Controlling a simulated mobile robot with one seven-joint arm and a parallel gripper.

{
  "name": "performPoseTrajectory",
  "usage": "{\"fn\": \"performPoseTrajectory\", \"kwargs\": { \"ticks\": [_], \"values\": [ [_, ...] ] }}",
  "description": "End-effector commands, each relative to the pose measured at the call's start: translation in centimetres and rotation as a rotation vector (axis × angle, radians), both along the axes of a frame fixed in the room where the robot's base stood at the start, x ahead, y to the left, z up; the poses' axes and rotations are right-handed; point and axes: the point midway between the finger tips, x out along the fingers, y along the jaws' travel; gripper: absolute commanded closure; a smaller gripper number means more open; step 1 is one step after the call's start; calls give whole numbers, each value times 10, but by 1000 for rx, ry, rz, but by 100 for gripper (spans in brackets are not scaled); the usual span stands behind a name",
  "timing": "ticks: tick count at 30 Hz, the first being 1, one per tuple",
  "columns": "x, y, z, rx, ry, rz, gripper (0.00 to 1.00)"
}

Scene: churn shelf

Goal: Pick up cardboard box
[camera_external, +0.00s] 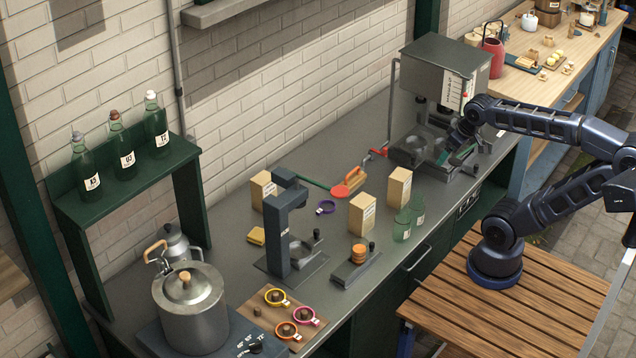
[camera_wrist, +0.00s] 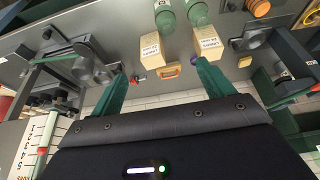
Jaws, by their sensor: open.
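Three tan cardboard boxes with small labels stand on the grey counter in the external view: one at the left (camera_external: 263,189), one in the middle (camera_external: 362,214) and one at the right (camera_external: 399,187) behind green glass bottles. Two labelled boxes also show ahead of my fingers in the wrist view, one at the left (camera_wrist: 151,50) and one at the right (camera_wrist: 209,42). I cannot tell for sure which these are. My gripper (camera_external: 459,150) is open and empty in front of the grey machine, apart from all boxes. Its two green fingers (camera_wrist: 162,69) are spread wide in the wrist view.
Two green bottles (camera_external: 403,224) stand close beside the right box. An orange-handled tool (camera_external: 354,179) and a red round paddle (camera_external: 340,191) lie between the boxes. The grey machine (camera_external: 442,75) is beside my gripper. A black stand (camera_external: 277,225) stands farther left.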

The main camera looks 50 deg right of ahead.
Motion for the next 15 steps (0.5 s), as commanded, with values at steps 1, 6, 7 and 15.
{"fn": "performPoseTrajectory", "kwargs": {
  "ticks": [1,6,7,15],
  "values": [
    [2,0,-1,-5,5,12,20],
    [23,-3,-5,-64,46,154,20],
    [28,-3,-7,-79,56,193,20],
    [79,-11,-28,-202,152,582,20]
  ]
}}
